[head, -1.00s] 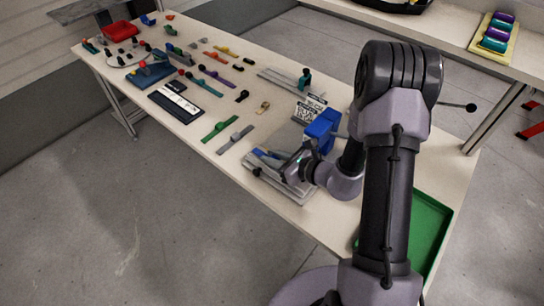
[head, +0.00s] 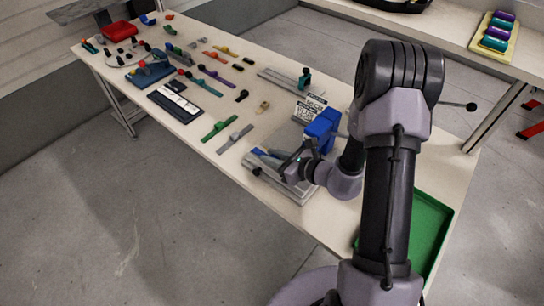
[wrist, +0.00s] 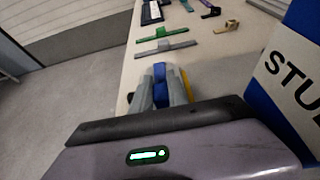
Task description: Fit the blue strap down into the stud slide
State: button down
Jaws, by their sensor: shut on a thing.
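My gripper (wrist: 161,88) is shut on the blue strap (wrist: 160,94), which shows between the two grey fingers in the wrist view. In the head view my gripper (head: 283,164) is low over a grey fixture (head: 300,195) at the near edge of the table, with some blue (head: 268,154) beside it. A blue block (head: 323,126) with a white label stands just behind; in the wrist view its label (wrist: 295,75) begins "STU". The stud slide itself cannot be picked out clearly. My wrist and fingers hide where the strap meets the fixture.
A green strap (head: 216,129) and a grey strap (head: 234,138) lie on the table to the left. A tan piece (head: 263,107) lies behind them. A green tray (head: 430,230) is at the right. Grey rails (head: 285,82) with a teal knob lie further back.

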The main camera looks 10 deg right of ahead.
jog(key=shift+f+b, duration=0.3)
jog(key=shift+r, duration=0.3)
jog(key=c, duration=1.2)
grip_release()
jog(key=p+v, duration=0.5)
jog(key=v, duration=1.2)
jog(key=shift+s+d, duration=0.2)
